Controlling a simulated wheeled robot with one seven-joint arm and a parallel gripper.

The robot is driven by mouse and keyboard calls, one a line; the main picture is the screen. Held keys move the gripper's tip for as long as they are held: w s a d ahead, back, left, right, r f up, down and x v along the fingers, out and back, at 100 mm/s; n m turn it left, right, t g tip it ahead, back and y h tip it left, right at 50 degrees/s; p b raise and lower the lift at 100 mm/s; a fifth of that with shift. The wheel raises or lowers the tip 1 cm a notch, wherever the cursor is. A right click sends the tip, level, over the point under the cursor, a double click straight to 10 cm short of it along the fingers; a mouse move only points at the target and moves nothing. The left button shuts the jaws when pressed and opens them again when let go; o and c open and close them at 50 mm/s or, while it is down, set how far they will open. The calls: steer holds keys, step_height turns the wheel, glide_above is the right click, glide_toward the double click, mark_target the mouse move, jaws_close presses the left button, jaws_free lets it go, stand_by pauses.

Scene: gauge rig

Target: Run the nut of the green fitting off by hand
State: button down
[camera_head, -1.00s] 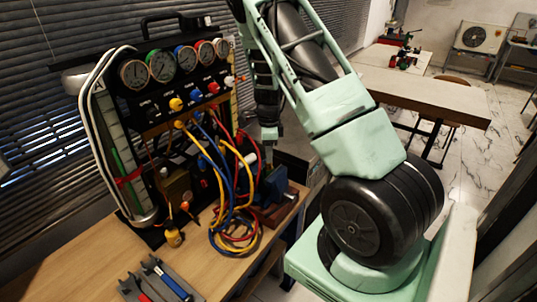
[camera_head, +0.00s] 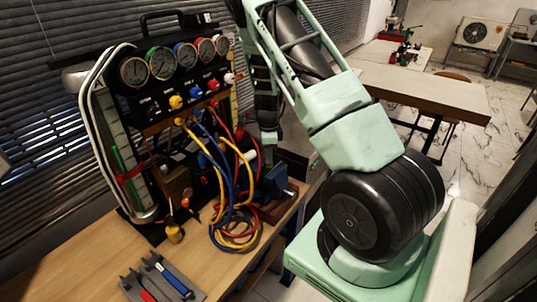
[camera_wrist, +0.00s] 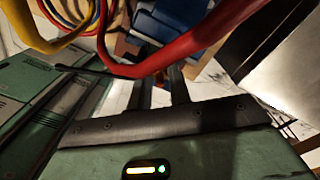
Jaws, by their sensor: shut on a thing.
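In the wrist view my gripper (camera_wrist: 160,86) reaches its two dark fingers up towards a blue vise (camera_wrist: 192,24). The green fitting itself cannot be picked out in either view. In the head view the blue vise (camera_head: 273,182) sits at the bench's right end, and the jaws cannot be made out near it.
Red, yellow and blue hoses (camera_head: 226,210) hang from the gauge panel (camera_head: 185,85) beside the vise. A grey tool tray (camera_head: 160,278) and a yellow-handled tool (camera_head: 174,232) are on the bench (camera_head: 100,262). A table (camera_head: 425,92) stands behind on the right.

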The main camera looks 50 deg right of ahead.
steer(key=shift+n, duration=0.3)
steer(key=n+b, duration=0.4)
steer(key=n, duration=0.1)
steer(key=shift+n, duration=0.3)
steer(key=n+b, duration=0.3)
steer(key=n, duration=0.4)
steer(key=n+b, duration=0.2)
steer(key=n, duration=0.2)
steer(key=shift+n, duration=0.3)
steer(key=shift+n+b, duration=0.45)
steer(key=shift+n, duration=1.25)
steer(key=c, duration=1.3)
jaws_free()
